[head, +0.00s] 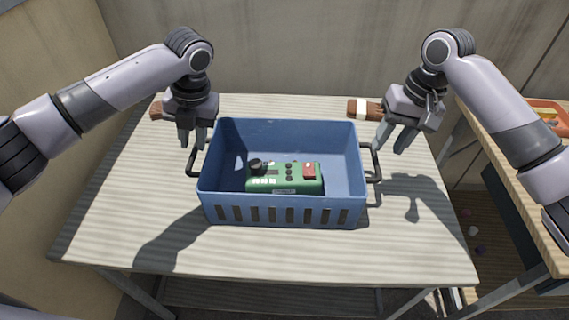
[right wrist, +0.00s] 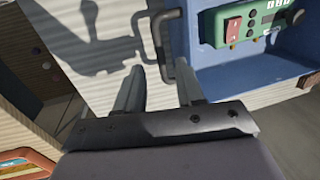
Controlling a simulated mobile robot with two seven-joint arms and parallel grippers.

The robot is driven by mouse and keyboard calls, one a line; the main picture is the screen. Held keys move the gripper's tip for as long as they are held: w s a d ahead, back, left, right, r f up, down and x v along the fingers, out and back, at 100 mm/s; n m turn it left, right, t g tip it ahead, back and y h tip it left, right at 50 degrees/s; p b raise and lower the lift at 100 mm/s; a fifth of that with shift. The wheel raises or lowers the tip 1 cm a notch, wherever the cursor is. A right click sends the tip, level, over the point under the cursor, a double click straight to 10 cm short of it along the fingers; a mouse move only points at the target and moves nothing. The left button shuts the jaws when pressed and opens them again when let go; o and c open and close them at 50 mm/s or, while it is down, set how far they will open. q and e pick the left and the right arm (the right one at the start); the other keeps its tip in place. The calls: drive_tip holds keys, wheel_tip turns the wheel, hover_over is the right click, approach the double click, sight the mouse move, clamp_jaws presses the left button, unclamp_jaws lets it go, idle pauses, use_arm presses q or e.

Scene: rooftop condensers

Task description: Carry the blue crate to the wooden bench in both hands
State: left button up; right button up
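The blue crate (head: 284,213) stands upright on a pale slatted table (head: 120,225). A green device (head: 285,179) with dark knobs and a red part lies inside it; it also shows in the right wrist view (right wrist: 250,22). My left gripper (head: 193,143) is open, just above the crate's left handle (head: 193,164). My right gripper (head: 393,142) is open beside and above the right handle (head: 375,163). In the right wrist view, that handle (right wrist: 158,45) lies beyond and between my open fingertips (right wrist: 160,72). Neither gripper visibly grips a handle. The wooden bench (head: 502,132) is at the right.
A brown and white object (head: 364,109) lies behind the crate, and a brown one (head: 156,110) lies at the table's back left. An orange tray (head: 548,112) sits on the bench. A gap separates table and bench. A wall (head: 300,45) stands close behind.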

sight(193, 152)
use_arm(q)
drive_tip(key=shift+s, duration=0.15)
use_arm(e)
drive_tip(key=shift+s, duration=0.15)
use_arm(q)
drive_tip(key=shift+f, duration=0.1)
use_arm(e)
drive_tip(key=shift+f, duration=0.1)
